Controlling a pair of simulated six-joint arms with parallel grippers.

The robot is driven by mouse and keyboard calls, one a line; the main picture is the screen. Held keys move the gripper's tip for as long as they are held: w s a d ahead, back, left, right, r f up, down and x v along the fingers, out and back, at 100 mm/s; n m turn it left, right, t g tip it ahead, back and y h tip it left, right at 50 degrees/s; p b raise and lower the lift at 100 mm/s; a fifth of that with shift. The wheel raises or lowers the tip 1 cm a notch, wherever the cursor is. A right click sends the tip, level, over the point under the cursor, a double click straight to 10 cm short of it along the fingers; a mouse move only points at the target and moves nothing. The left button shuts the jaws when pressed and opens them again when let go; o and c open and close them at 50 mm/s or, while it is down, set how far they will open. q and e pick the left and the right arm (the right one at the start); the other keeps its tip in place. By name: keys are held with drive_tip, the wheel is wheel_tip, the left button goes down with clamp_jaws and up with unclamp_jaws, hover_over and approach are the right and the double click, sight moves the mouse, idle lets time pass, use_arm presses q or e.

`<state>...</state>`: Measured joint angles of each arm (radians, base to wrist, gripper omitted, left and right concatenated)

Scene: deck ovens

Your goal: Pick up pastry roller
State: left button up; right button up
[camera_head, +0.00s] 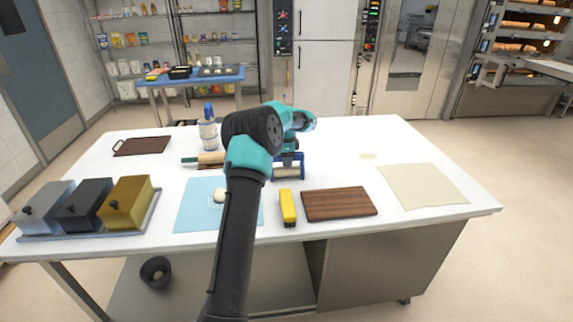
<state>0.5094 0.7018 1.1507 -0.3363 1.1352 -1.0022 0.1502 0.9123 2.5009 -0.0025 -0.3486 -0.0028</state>
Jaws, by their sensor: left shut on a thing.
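The pastry roller (287,172), with a pale roller in a blue frame, is near the middle of the white table. My left gripper (290,152) is at the roller's upper end, shut on it. My own arm and wrist hide much of the fingers and the roller's handle. I cannot tell whether the roller touches the table. My right gripper is not in view.
A yellow tool (287,208) and brown board (339,204) lie nearer the front. A blue mat (196,207) with dough is left of them. Three lidded boxes (125,204) stand at the left. A beige sheet (422,186) lies right; the right rear is mostly clear.

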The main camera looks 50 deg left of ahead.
use_arm(q)
drive_tip(key=shift+r, duration=0.1)
wheel_tip(320, 180, up, 10)
idle(0.5)
idle(0.4)
